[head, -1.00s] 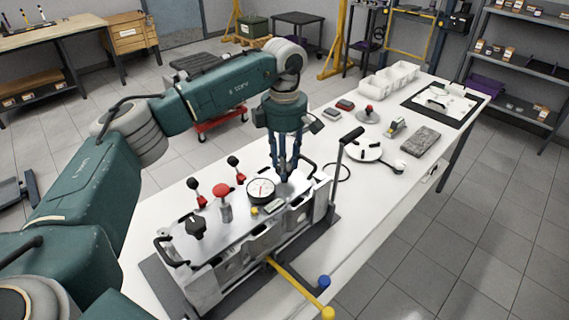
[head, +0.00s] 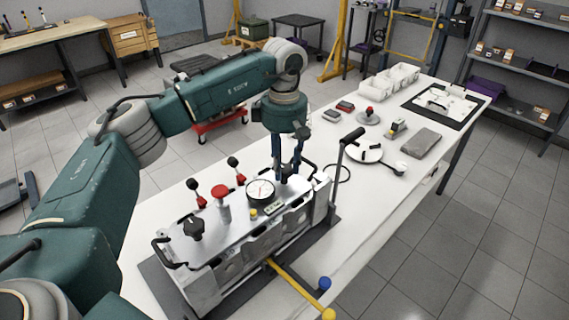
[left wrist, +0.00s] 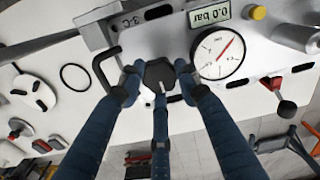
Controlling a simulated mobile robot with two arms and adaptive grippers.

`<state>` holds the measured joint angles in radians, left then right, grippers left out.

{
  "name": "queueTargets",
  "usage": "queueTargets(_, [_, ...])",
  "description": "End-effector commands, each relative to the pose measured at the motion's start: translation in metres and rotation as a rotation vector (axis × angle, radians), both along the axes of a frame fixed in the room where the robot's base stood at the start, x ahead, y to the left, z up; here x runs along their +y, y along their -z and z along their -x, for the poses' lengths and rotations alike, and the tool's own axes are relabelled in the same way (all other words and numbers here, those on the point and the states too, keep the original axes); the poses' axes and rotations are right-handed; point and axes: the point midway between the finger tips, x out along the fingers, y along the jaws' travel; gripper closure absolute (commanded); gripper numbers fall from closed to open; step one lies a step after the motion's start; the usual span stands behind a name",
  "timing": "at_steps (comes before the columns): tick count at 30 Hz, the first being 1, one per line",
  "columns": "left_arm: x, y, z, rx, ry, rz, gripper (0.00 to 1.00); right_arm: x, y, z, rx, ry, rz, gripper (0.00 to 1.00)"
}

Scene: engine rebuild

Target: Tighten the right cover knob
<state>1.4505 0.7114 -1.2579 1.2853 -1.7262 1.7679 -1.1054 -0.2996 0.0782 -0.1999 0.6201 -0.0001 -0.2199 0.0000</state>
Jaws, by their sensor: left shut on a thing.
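The engine block with its flat grey cover (head: 232,222) stands on the white table. The right cover knob, a dark six-sided knob (left wrist: 158,72), shows in the left wrist view beside the gauge. My left gripper (head: 288,178) points down over the right end of the cover. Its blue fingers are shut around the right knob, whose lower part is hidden. The left cover knob (head: 194,228) is black and stands free. My right gripper is not in view.
A round gauge (head: 261,191) and a display reading 0.0 bar (left wrist: 209,13) sit close to the held knob. A red-topped post (head: 221,200) and two small levers stand left of the gauge. A tall black-handled lever (head: 343,160) rises at the right end.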

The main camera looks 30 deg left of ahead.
Motion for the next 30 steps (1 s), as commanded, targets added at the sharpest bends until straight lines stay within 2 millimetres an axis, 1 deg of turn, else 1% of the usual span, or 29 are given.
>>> queueTargets(7, [0.000, 0.000, 0.000, 0.001, 0.000, -0.001, 0.93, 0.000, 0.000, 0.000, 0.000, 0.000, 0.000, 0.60])
queueTargets(8, [0.000, 0.000, 0.000, 0.001, 0.000, -0.001, 0.63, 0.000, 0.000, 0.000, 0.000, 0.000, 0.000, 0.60])
queueTargets(10, [0.000, 0.000, 0.000, 0.001, 0.000, -0.001, 0.49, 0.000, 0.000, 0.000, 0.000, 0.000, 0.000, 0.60])
queueTargets(11, [0.000, 0.000, 0.000, 0.001, -0.001, -0.001, 0.47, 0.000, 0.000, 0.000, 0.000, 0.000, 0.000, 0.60])
queueTargets(17, [0.000, 0.000, 0.000, 0.000, -0.001, 0.000, 0.47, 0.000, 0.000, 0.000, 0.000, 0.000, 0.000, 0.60])
queueTargets(19, [0.000, -0.001, 0.000, 0.000, -0.001, 0.000, 0.47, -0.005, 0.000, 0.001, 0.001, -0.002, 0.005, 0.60])
queueTargets(22, [0.000, -0.006, 0.000, -0.002, -0.001, 0.000, 0.47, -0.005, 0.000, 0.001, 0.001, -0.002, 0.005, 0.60])
queueTargets(26, [0.000, -0.026, -0.001, -0.003, -0.001, 0.000, 0.47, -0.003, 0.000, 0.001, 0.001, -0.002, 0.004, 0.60])
queueTargets(30, [0.000, -0.057, -0.001, -0.005, -0.002, 0.000, 0.47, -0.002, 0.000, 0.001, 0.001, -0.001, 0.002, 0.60])
